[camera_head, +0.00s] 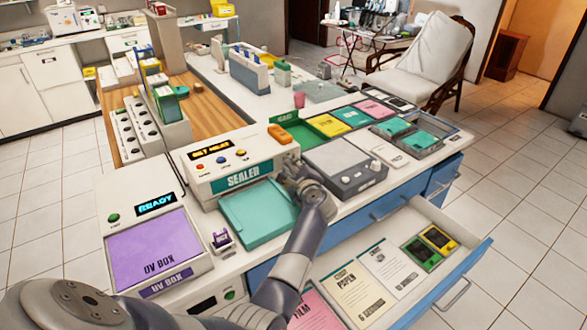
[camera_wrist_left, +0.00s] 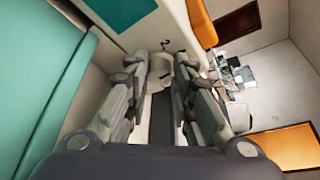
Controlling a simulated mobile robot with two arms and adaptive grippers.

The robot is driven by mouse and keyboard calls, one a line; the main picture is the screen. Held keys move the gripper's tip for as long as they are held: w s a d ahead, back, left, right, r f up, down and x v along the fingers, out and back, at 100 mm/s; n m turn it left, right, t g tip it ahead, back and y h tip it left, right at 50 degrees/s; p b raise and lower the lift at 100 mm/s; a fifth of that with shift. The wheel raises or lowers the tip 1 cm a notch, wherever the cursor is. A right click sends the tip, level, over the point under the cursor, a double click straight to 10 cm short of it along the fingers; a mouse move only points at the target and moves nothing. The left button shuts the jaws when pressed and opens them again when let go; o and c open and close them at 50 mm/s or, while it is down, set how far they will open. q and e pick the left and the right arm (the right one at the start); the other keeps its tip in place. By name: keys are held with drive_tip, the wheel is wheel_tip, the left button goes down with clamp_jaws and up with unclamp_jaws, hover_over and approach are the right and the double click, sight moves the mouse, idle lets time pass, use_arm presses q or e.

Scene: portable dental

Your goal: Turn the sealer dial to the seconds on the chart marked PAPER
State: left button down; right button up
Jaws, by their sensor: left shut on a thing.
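The white sealer (camera_head: 225,158) stands on the counter, with an orange display, several small buttons and a green SEALER label. A teal tray (camera_head: 258,212) lies in front of it. My left gripper (camera_head: 291,174) is at the sealer's right front corner, shut on a small pale knob, apparently the dial (camera_wrist_left: 160,66). The gripper mostly hides the dial in the head view, and its pointer and scale cannot be read. The cream chart marked PAPER (camera_head: 352,297) lies in the open drawer; its lower line seems to read 6 seconds. My right gripper is not in view.
The drawer (camera_head: 455,267) stands open, also holding a pink FILM card (camera_head: 312,312), a white card (camera_head: 391,267) and dark packs. A grey device (camera_head: 345,165) sits right of the gripper. A purple-topped UV box (camera_head: 150,248) stands left.

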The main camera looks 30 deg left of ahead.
use_arm(q)
drive_tip(key=shift+w+d+r+m+g+b, duration=0.15)
drive_tip(key=shift+m+g, duration=0.25)
drive_tip(key=shift+m, duration=0.2)
drive_tip(key=shift+a+f+m+g+b, duration=0.15)
drive_tip(key=shift+m+g, duration=0.25)
drive_tip(key=shift+m, duration=0.2)
drive_tip(key=shift+w+d+r+m+g+b, duration=0.1)
drive_tip(key=shift+m+g+b, duration=0.25)
drive_tip(key=shift+m, duration=0.35)
drive_tip(key=m+g+b, duration=0.2)
drive_tip(key=shift+w+m+y+b, duration=0.15)
drive_tip(key=shift+m+y+b, duration=0.2)
drive_tip(key=shift+m+y, duration=0.05)
drive_tip(key=shift+r+g, duration=0.1)
drive_tip(key=shift+g, duration=0.15)
drive_tip(key=shift+m+b, duration=0.3)
drive_tip(key=c, duration=1.3)
unclamp_jaws()
